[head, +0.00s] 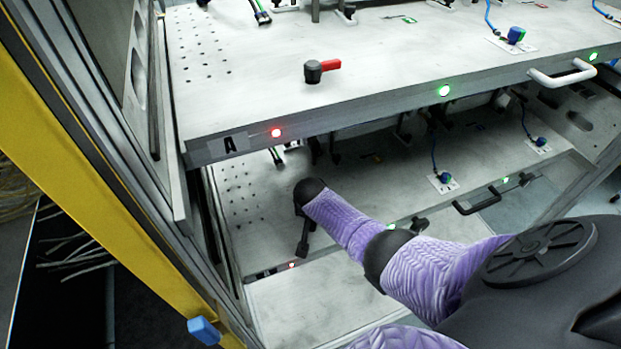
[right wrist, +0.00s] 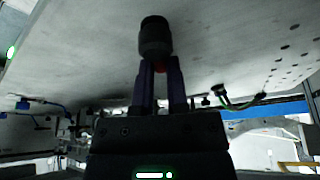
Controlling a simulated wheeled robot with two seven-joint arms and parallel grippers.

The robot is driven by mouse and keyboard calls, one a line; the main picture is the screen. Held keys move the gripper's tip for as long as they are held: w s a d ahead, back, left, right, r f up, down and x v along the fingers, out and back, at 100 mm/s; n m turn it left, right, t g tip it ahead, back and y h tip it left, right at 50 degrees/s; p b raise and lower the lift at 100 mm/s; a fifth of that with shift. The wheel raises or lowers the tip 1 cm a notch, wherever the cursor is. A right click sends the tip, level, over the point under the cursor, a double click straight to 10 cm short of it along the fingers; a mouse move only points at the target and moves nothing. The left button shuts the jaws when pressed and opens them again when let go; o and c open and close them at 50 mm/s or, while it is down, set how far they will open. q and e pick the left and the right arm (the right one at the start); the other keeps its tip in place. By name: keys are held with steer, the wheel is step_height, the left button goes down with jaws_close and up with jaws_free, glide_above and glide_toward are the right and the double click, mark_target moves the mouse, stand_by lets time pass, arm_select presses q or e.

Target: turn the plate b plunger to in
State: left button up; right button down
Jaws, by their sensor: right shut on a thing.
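The lower plate (head: 345,225), under the one marked A, appears to be plate b; its own label is too small to read. My right arm reaches over it, and my right gripper (head: 302,248) points down near its front left. In the right wrist view, my right gripper (right wrist: 162,75) is shut on the plunger's red handle (right wrist: 160,67). The plunger's black round body (right wrist: 155,36) shows just beyond the fingertips. Most of the red handle is hidden between the fingers. In the head view the arm and gripper hide the plunger. My left gripper is not in view.
Upper plate A (head: 380,60) overhangs the lower plate and carries its own red-handled plunger (head: 322,70). A white handle (head: 562,75) sticks out from its front, a black handle (head: 490,197) from the lower plate. A yellow frame post (head: 100,215) stands at the left.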

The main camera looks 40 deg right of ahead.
steer(key=m, duration=0.2)
steer(key=shift+s+d+m+g+h, duration=0.1)
steer(key=shift+s+m+g+h, duration=0.05)
steer(key=shift+m+g+h, duration=0.25)
steer(key=m, duration=0.2)
steer(key=shift+s+d+m+g+b, duration=0.15)
steer(key=shift+m+g+b, duration=0.15)
steer(key=shift+m+g, duration=0.1)
steer(key=m, duration=0.1)
steer(key=m+g+h+b, duration=0.1)
steer(key=m, duration=0.1)
steer(key=shift+s+d, duration=0.1)
steer(key=shift+s, duration=0.2)
steer(key=m+g+b, duration=0.1)
steer(key=m, duration=0.2)
steer(key=shift+s, duration=0.2)
steer(key=shift+s+m+g, duration=0.1)
steer(key=shift+m+g, duration=0.3)
steer(key=shift+m, duration=0.1)
steer(key=shift+b, duration=0.3)
steer(key=c, duration=0.6)
jaws_free()
steer(key=shift+c, duration=0.2)
